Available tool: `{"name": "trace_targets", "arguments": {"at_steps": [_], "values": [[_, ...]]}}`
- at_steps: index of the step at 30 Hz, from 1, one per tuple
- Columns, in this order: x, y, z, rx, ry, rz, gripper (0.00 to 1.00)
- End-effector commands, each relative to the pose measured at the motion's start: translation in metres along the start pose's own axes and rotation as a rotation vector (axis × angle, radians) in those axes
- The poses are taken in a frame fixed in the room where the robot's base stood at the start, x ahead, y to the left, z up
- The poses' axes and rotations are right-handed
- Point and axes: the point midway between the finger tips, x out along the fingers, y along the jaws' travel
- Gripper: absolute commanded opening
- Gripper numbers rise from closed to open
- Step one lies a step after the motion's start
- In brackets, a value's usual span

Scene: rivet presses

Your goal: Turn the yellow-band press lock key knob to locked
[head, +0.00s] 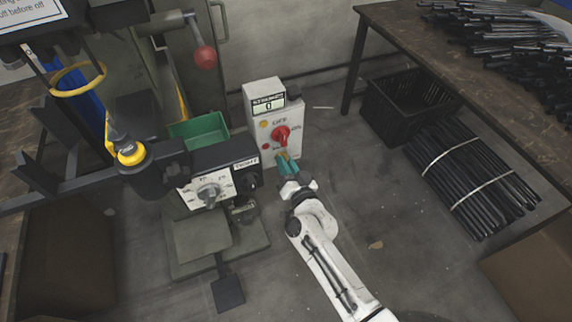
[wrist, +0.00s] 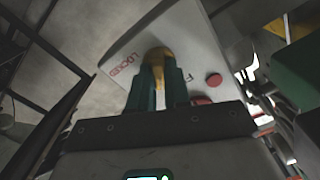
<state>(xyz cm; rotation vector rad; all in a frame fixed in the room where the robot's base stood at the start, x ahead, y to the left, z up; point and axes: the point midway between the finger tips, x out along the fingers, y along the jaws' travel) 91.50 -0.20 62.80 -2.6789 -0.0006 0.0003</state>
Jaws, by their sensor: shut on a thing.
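The lock key knob (wrist: 158,56) is yellow and sits on a pale panel (wrist: 190,50) in the wrist view. The red word LOCKED is printed to its left, and a label starting with F is partly hidden to its right. My gripper (wrist: 157,88) has teal fingers shut on the knob, one on each side; they hide part of it, so I cannot tell its exact angle. In the head view my gripper (head: 287,160) is at the lower front of the white control box (head: 262,90), just below a red rotary knob (head: 281,135). The press (head: 155,175) with a yellow band stands left.
A grey dial (head: 208,191) is on the press front, close left of my gripper. A green bin (head: 199,131) stands behind it. A black crate (head: 405,105) and bundled rods (head: 472,180) lie at right. The floor between is mostly clear.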

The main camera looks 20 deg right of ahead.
Motion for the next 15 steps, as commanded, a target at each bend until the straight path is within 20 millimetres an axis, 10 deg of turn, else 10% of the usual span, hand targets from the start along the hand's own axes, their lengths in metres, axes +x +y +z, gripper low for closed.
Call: {"name": "trace_targets", "arguments": {"at_steps": [15], "values": [[-0.0001, 0.0024, 0.0009, 0.493, 0.001, 0.0, 0.0]]}}
